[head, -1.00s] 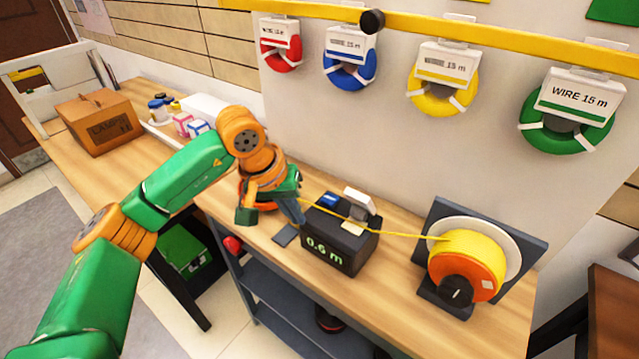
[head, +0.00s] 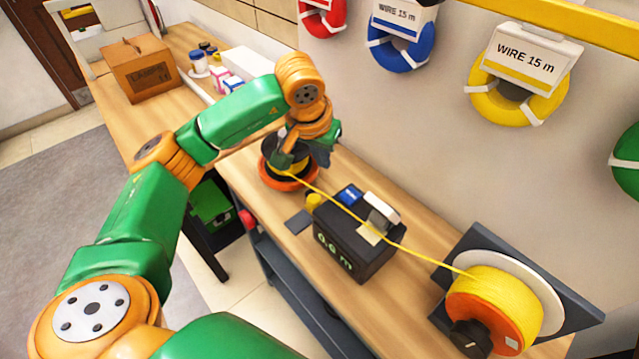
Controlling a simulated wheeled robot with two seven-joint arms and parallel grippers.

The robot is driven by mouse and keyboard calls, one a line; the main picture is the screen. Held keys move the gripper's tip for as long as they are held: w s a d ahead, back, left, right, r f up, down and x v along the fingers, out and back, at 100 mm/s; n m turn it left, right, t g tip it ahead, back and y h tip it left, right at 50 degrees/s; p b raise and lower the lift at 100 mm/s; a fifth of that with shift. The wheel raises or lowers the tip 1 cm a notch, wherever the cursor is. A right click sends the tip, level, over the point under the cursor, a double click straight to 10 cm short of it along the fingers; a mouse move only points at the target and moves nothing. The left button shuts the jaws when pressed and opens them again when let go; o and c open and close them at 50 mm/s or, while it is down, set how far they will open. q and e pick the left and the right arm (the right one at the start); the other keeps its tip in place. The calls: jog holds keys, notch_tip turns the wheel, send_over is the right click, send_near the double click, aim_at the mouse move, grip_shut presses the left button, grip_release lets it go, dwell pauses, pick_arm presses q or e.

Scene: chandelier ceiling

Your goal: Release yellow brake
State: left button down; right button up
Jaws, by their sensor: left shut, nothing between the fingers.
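A black wire meter box (head: 358,245) with a green digital readout stands on the workbench. A small yellow knob (head: 314,201) sits at its left end; I cannot tell whether this is the brake or how it is set. My left gripper (head: 296,158) is shut and empty. It is over the orange-rimmed take-up reel (head: 287,180), to the left of the box and apart from the knob, and partly hides the reel. A yellow wire (head: 420,255) runs from the large yellow spool (head: 495,305) across the box to the reel. My right gripper is out of view.
The workbench (head: 390,180) has clear surface behind the box. A cardboard box (head: 140,72), several small bottles and cartons stand at the far left. Wire coils, including a blue one (head: 400,55) and a yellow one (head: 518,105), hang on the wall.

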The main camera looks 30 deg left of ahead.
pick_arm(q)
jog(key=p, duration=0.2)
send_over(327, 194)
notch_tip(327, 194, down, 7)
jog(key=shift+f, duration=0.1)
jog(key=s+p, duration=0.1)
jog(key=s, duration=0.1)
jog(key=shift+s+r+p, duration=0.25)
jog(key=shift+s+p, duration=0.05)
jog(key=shift+p, duration=0.05)
jog(key=shift+s+f, duration=0.15)
jog(key=shift+s, duration=0.55)
jog(key=shift+w, duration=0.1)
